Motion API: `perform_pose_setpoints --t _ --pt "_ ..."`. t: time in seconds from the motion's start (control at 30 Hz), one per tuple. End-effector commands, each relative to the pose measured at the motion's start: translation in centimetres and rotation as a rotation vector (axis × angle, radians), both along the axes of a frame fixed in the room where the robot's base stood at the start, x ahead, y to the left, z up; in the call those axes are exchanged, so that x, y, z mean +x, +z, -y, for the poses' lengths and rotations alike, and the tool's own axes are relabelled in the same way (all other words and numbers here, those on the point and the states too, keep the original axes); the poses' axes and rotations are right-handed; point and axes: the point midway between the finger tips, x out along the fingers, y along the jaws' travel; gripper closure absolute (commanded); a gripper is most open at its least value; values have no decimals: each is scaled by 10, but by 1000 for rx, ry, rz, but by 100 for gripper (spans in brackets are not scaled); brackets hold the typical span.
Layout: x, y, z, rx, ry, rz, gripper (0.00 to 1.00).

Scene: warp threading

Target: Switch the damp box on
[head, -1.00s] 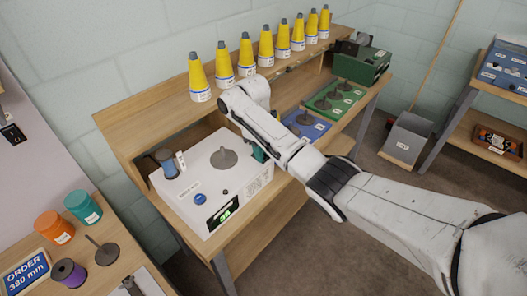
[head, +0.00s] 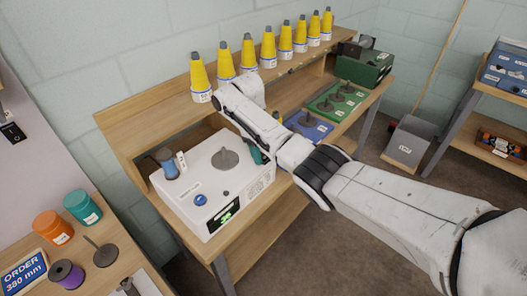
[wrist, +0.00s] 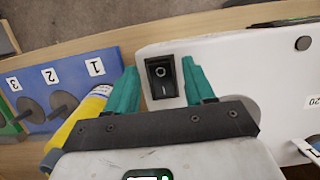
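The white box (head: 222,168), which I take to be the damp box, stands on the wooden bench with a lit green display (head: 225,214) and a blue knob (head: 200,199). In the wrist view, a black rocker switch (wrist: 161,77) marked O and I sits on the white box surface (wrist: 232,62). I cannot tell which side of it is pressed. My gripper (wrist: 160,68) is open and empty, its teal fingers on either side of the switch. In the head view, my gripper (head: 257,153) is mostly hidden behind my arm at the box's far right side.
Several yellow cones (head: 226,62) line the raised shelf; one (wrist: 82,117) shows beside my gripper. A blue tray (head: 308,127) and green tray (head: 337,101) hold spindles to the right. Another black switch (head: 11,132) is on the left panel.

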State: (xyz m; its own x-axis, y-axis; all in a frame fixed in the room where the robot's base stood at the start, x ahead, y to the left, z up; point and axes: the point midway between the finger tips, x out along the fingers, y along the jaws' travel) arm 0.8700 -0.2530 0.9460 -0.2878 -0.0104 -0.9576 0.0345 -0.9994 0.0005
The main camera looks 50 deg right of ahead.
Motion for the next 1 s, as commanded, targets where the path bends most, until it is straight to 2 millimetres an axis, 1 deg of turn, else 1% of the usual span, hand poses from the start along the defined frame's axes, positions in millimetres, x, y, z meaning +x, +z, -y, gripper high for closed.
perform_pose_setpoints --t 0.17,0.27,0.37,0.43,0.5,0.7,0.87,1.0 --pt "0 0 0 0 0 0 47" --pt "2 5 0 0 0 1 47" --pt "6 16 0 -1 0 2 47" --pt "9 27 -1 -1 1 3 47" --pt "13 47 0 -1 0 1 47" --pt "24 82 -1 0 -1 1 47" --pt "29 98 -1 0 0 0 47" --pt "31 103 -1 0 0 -1 47"
